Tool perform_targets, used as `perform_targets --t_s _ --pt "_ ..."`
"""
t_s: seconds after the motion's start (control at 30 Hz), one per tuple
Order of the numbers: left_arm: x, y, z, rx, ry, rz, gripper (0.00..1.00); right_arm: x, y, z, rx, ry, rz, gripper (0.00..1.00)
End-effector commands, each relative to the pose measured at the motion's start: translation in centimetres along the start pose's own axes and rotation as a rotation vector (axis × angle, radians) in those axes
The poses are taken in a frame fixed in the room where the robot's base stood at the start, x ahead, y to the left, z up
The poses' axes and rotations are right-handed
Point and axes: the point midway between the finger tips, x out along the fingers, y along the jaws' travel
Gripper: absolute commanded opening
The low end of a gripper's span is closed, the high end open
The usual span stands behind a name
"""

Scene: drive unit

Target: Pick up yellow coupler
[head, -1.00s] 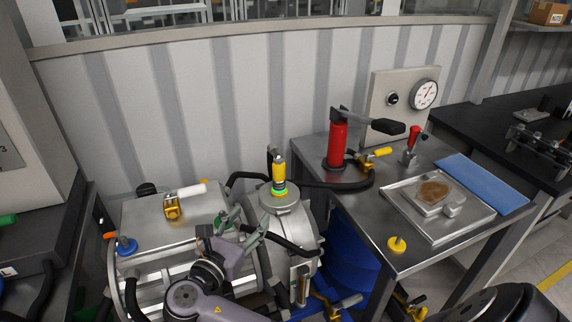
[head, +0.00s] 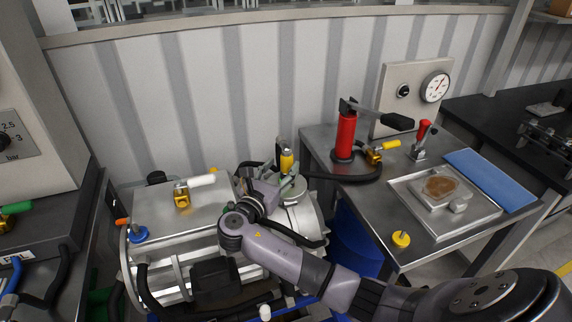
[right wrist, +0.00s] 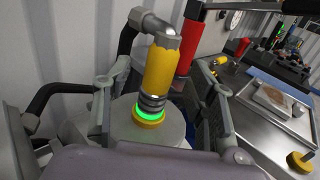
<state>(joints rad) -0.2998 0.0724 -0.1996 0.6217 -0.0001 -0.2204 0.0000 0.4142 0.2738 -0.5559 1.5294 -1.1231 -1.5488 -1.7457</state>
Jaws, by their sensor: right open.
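The yellow coupler (head: 286,163) stands upright on the round grey cap of the drive unit (head: 205,220), with a black hose at its top. In the right wrist view the coupler (right wrist: 161,72) has a ribbed grey collar and a glowing green ring above a yellow base. My right gripper (head: 270,180) is open, just left of the coupler in the head view. In the right wrist view its two fingers lie apart to the left and right of the coupler, and nothing is gripped. My left gripper is out of view.
A steel table (head: 321,133) on the right carries a red hand pump (head: 345,136), a tray (head: 440,229) and a yellow knob (head: 401,239). A yellow valve with a white handle (head: 182,194) sits on the drive unit left of my arm. A corrugated wall stands behind.

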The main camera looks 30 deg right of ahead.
Motion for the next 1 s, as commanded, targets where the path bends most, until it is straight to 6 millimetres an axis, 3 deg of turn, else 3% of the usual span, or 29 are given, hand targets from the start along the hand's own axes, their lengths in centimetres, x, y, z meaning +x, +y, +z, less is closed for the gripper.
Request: perform_targets --t_s 0.2,0.5,1.0 --pt "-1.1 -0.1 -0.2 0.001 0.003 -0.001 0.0 3.3 -0.1 0.3 -0.002 -0.001 -0.002 0.52" --pt "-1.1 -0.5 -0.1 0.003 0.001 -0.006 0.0 3.8 -0.1 0.1 -0.001 0.0 -0.001 0.52" --pt "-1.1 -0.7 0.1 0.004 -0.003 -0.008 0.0 3.8 -0.1 0.1 -0.001 0.001 -0.001 0.19"
